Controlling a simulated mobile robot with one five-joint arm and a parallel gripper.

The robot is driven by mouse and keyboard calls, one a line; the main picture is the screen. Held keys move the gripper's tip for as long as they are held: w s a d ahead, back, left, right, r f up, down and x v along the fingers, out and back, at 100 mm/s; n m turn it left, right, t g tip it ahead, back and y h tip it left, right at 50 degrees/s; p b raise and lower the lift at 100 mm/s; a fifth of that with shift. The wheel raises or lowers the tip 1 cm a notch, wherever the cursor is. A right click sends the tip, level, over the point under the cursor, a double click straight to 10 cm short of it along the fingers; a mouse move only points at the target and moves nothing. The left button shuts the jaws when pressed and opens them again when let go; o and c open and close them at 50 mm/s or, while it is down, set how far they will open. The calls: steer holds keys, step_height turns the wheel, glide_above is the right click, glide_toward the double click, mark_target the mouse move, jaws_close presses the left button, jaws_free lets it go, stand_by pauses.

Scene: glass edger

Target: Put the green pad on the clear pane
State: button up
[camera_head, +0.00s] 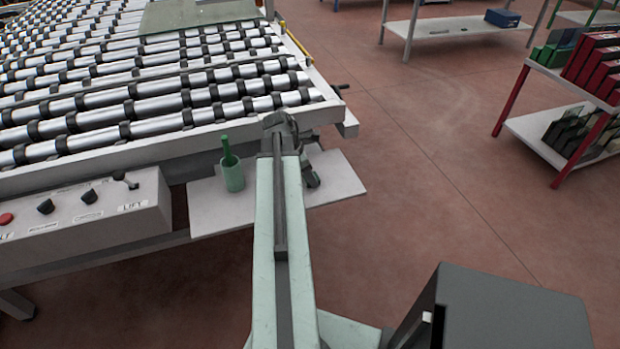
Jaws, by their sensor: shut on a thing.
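The clear pane (200,13) lies flat on the rollers at the top of the view, grey-green and cut off by the frame edge. My gripper (311,176) is low behind the end of my arm, over the right part of a grey shelf. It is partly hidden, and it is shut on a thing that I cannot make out. It is well apart from the pane, on the near side of the roller table. I cannot see the green pad anywhere.
A green cup (231,173) with a green handle in it stands on the grey shelf (215,214), left of my arm. A control box (85,215) is at the left. The roller table (190,140) fills the upper left. Racks stand right; red floor is clear between.

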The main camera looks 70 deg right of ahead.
step_height(320, 180, up, 10)
steer(key=p, duration=1)
steer(key=shift+s, duration=0.15)
